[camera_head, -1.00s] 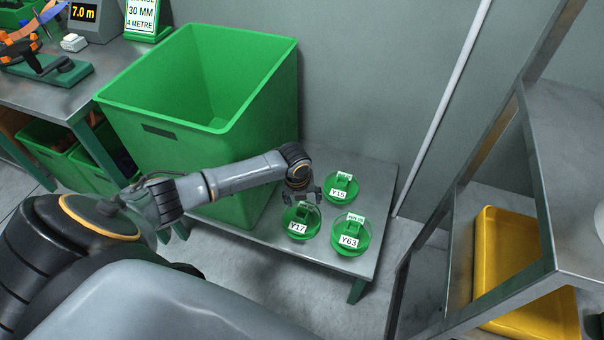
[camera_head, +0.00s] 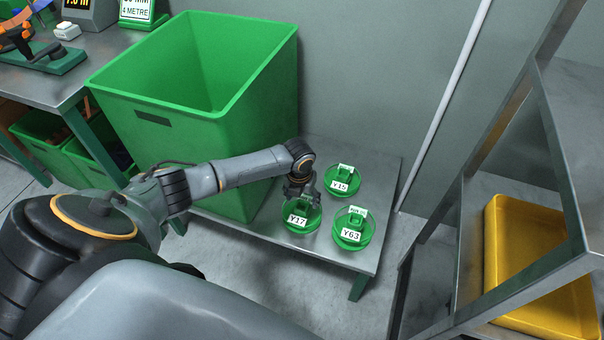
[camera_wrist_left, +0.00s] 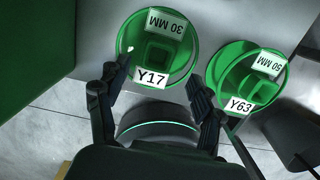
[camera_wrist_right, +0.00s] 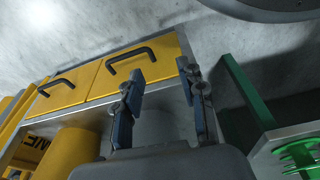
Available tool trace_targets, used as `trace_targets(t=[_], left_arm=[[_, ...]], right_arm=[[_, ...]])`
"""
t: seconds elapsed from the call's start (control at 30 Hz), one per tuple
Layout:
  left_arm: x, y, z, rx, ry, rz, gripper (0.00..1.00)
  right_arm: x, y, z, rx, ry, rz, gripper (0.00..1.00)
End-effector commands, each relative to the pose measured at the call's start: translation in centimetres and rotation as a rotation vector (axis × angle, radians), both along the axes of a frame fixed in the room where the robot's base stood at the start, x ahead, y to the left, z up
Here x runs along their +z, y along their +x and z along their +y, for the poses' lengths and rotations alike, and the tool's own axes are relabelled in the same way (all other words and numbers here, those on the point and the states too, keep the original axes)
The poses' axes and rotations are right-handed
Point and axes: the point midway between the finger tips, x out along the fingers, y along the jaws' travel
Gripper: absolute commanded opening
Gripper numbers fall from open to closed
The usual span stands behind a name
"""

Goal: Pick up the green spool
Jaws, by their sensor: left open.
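Three round green spools with white labels rest on a low metal table (camera_head: 268,238). The Y17 spool (camera_head: 297,221) is nearest my left gripper, the Y63 spool (camera_head: 352,236) is right of it, and the Y15 spool (camera_head: 343,179) is behind. My left gripper (camera_head: 300,194) is open, over the back of the Y17 spool. In the left wrist view the Y17 spool (camera_wrist_left: 156,52) lies just ahead of the open fingers, with the Y63 spool (camera_wrist_left: 246,82) to the right. The Y15 spool is out of that view. My right gripper (camera_wrist_right: 157,97) is open and empty, away from the spools.
A large green bin (camera_head: 215,115) stands on the low table left of the spools. A metal rack with a yellow tray (camera_head: 497,290) stands at the right. The right wrist view shows yellow drawers (camera_wrist_right: 130,70) and a green spool-like edge (camera_wrist_right: 298,158).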

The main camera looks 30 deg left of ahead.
Motion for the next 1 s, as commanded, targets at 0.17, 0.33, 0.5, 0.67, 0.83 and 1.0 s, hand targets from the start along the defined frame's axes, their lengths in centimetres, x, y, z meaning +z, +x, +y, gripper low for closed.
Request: trace_targets(t=[0.17,0.33,0.5,0.67,0.83,1.0], left_arm=[[-2.0,0.2,0.2,0.001,-0.002,0.002,0.67],[-4.0,0.5,0.4,0.001,-0.001,0.001,0.67],[-5.0,0.6,0.5,0.001,0.0,-0.001,0.67],[-5.0,0.7,0.5,0.0,0.0,-0.002,0.67],[-5.0,0.7,0.5,0.0,0.0,-0.001,0.55],[-5.0,0.7,0.5,0.0,0.0,-0.001,0.2]], right_arm=[[1.6,0.9,0.1,-0.002,0.001,-0.015,0.4],[3.9,1.7,0.2,-0.004,0.003,-0.027,0.4],[5.3,1.9,0.2,-0.005,0.002,-0.032,0.4],[5.5,2.0,0.2,-0.006,0.002,-0.032,0.4],[5.5,2.0,0.2,-0.006,0.002,-0.032,0.4],[5.5,2.0,0.2,-0.006,0.002,-0.032,0.4]])
